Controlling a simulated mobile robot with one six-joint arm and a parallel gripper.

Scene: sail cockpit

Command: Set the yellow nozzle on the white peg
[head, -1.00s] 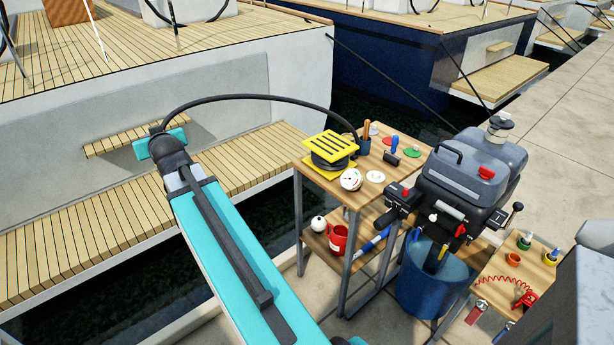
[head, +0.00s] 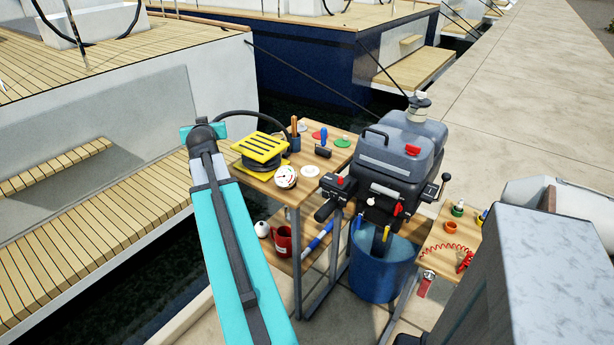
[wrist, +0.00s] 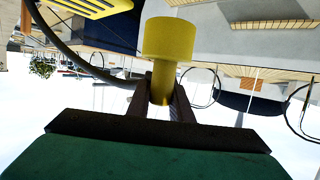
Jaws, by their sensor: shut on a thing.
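The yellow nozzle (wrist: 168,45) fills the upper middle of the wrist view, its wide end at the top and its narrow stem between the dark fingers. My gripper (wrist: 161,97) is shut on that stem. The head view shows my teal arm, but I cannot make out the gripper or the nozzle there. I cannot pick out the white peg for certain. A white disc (head: 310,170) lies on the left wooden table (head: 262,182), but whether it carries a peg is too small to tell.
A yellow slotted block (head: 262,147) and a round gauge (head: 286,176) stand on the left table, with red and green discs behind. An outboard motor (head: 395,165) stands over a blue bucket (head: 378,268). A small side table (head: 440,262) is at right. Boats lie beyond.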

